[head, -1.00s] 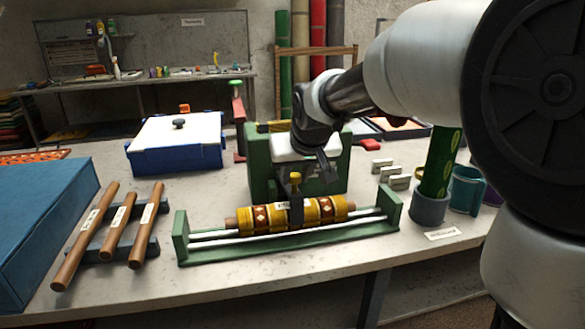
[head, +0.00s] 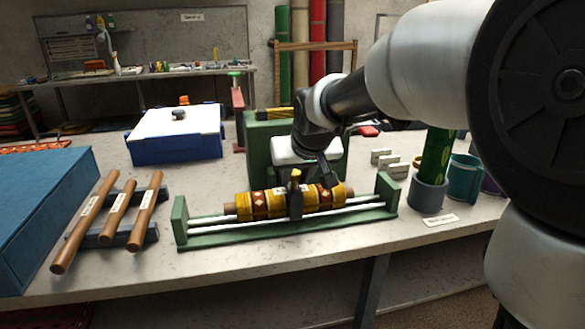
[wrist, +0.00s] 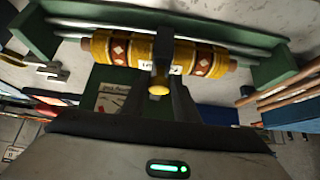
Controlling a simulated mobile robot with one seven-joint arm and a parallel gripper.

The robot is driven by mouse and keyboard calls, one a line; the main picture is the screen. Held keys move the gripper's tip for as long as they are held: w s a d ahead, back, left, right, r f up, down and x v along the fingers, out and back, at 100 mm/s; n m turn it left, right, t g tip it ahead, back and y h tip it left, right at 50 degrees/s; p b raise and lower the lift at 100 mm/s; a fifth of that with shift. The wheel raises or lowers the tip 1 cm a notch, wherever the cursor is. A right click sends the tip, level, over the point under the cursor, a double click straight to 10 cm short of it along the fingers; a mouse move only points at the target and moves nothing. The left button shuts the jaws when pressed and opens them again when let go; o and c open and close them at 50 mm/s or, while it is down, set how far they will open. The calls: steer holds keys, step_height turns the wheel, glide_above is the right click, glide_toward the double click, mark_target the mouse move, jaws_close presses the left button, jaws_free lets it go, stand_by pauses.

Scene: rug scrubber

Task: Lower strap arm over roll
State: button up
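A yellow-and-brown patterned roll (head: 265,203) lies across the green cradle (head: 290,238) on the bench. It also shows in the wrist view (wrist: 115,50). The dark strap arm (head: 295,207) stands at the front middle of the roll, with a yellow knob (head: 295,175) at its upper end. In the wrist view the strap arm (wrist: 163,45) crosses in front of the roll and its knob (wrist: 158,90) points toward me. My gripper (wrist: 162,97) has its dark fingers apart, one on either side of the knob. I cannot tell whether they touch it.
A green machine block (head: 262,160) stands behind the cradle. Wooden-handled rods (head: 115,220) rest on a rack at left, beside a blue box (head: 45,215). Small grey blocks (head: 397,170) and a cup holding a green roll (head: 427,195) are at right.

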steer(key=o, duration=0.3)
steer(key=shift+s+d+f, duration=0.1)
steer(key=shift+s+f, duration=0.2)
steer(key=shift+f, duration=0.5)
steer(key=shift+o, duration=0.3)
steer(key=shift+r, duration=0.2)
steer(key=shift+r, duration=0.15)
steer(key=p+v, duration=0.4)
steer(key=v, duration=1.3)
steer(key=shift+d+r, duration=0.1)
